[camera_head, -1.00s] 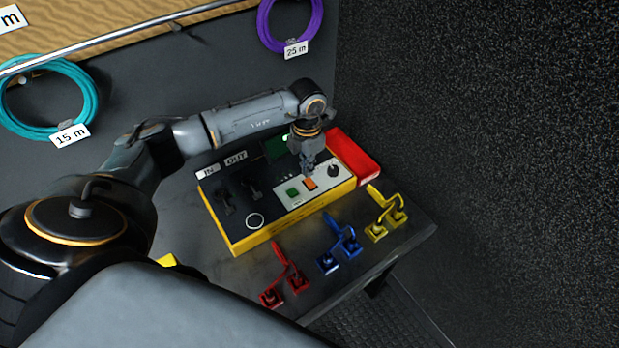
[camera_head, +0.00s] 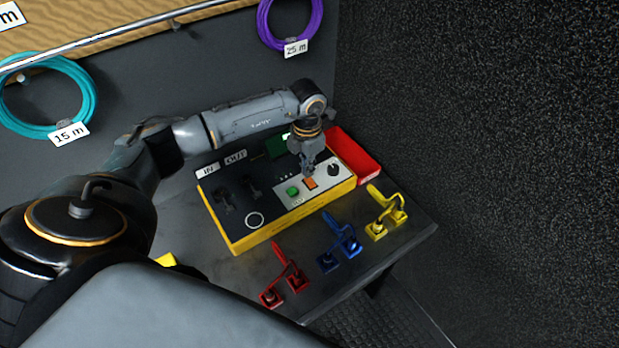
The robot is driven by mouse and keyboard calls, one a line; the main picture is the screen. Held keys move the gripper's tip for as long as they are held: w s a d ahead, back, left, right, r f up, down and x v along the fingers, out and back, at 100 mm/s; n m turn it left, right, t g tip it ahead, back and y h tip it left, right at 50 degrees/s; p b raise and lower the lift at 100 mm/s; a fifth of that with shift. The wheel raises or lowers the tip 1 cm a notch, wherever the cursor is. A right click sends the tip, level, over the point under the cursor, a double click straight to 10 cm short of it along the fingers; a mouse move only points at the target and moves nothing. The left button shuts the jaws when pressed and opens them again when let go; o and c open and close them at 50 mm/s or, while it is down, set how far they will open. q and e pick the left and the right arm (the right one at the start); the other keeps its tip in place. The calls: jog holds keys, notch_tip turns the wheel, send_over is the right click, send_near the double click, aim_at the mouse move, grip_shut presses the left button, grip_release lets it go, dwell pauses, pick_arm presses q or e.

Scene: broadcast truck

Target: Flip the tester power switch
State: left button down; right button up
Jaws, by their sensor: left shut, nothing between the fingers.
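The tester (camera_head: 240,240) is a yellow box with a black and pale top panel on the dark table. Its panel carries a green button (camera_head: 292,191), an orange rocker switch (camera_head: 310,183), a black knob (camera_head: 333,169) and a white ring (camera_head: 255,220). A green screen (camera_head: 277,147) is partly hidden behind my arm. My left gripper (camera_head: 309,173) is shut and empty, pointing down with its fingertips at or just above the orange switch. I cannot tell whether they touch it. My right gripper is not in view.
A red tray (camera_head: 366,165) stands right of the tester. Red (camera_head: 285,278), blue (camera_head: 341,243) and yellow (camera_head: 386,213) clip-like items lie along the table's front. Teal (camera_head: 88,95) and purple (camera_head: 265,25) cable coils hang behind. A dark wall (camera_head: 480,150) rises at right.

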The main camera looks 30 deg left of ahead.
pick_arm(q)
jog(key=shift+f+b, duration=0.65)
jog(key=shift+f, duration=0.2)
jog(key=shift+r, duration=0.1)
jog(key=shift+r+p, duration=2.25)
jog(key=shift+r, duration=1.25)
jog(key=shift+f, duration=0.1)
